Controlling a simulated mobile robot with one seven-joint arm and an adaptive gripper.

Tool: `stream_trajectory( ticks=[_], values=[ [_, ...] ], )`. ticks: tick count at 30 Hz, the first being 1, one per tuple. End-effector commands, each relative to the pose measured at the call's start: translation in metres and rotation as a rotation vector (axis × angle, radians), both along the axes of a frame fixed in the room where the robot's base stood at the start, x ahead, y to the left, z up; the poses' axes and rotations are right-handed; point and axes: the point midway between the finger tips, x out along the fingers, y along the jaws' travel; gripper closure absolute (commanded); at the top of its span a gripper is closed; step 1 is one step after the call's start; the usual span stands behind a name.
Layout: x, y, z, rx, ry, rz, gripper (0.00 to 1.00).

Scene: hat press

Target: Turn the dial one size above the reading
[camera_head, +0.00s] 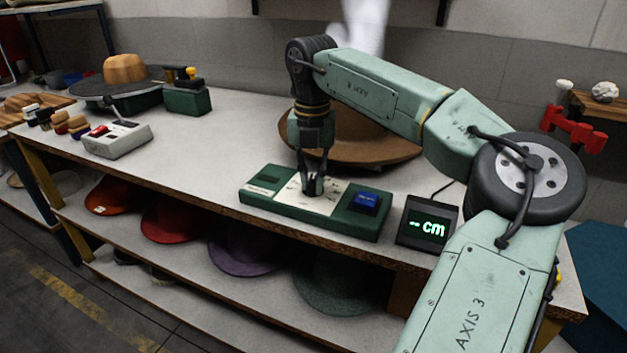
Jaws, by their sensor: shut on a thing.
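A green dial box (262,207) with a white face plate sits near the front edge of the bench. My gripper (312,188) points straight down over the plate and is shut on the dial knob, which it mostly hides. Marks show on the white plate (292,193) around the knob, but they are too small to read. A blue button or panel (366,201) is on the right part of the box. A black display (428,222) to the right of the box shows "-- cm" in green, with no number.
A brown hat (365,150) lies behind my gripper. A white device (117,138), a hat block on a dark round stand (118,85) and a green box (188,98) stand at the left. Several hats lie on the shelf below. The bench between is clear.

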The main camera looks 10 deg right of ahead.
Motion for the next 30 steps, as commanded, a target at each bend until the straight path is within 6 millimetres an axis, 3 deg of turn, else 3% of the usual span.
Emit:
stream_trajectory(
  ticks=[15,30],
  values=[
    [0.0026,0.0029,0.0001,0.0,-0.004,-0.427,1.0],
    [0.0037,0.0038,0.0009,0.0,-0.004,-0.581,1.0]
  ],
)
